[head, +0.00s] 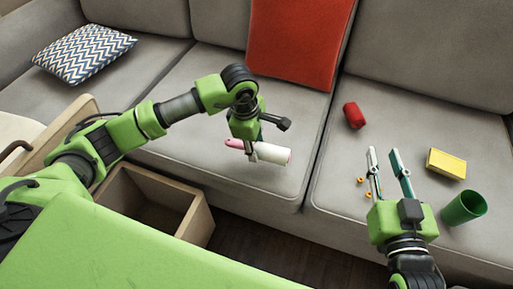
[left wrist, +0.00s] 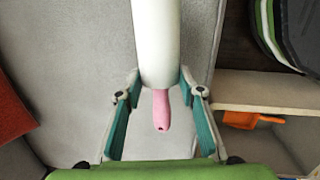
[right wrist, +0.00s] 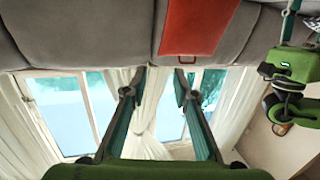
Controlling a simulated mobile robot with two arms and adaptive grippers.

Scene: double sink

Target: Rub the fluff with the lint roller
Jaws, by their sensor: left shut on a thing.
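The lint roller has a white roll and a pink handle; in the head view it (head: 272,153) is over the front of the middle sofa seat. My left gripper (head: 251,154) is shut on it near where handle and roll meet. In the left wrist view the lint roller (left wrist: 157,40) lies between the fingers, its pink handle towards the palm. Several small orange-yellow bits, seemingly the fluff (head: 361,181), lie on the right seat. My right gripper (head: 383,152) is open and empty beside the fluff, its fingers apart; whether it touches the seat is unclear.
A red cylinder (head: 354,115), a yellow block (head: 446,163) and a green cup (head: 464,207) are on the right seat. A red cushion (head: 298,40) leans on the backrest. A patterned cushion (head: 84,53) lies at left. An open wooden box (head: 196,222) stands before the sofa.

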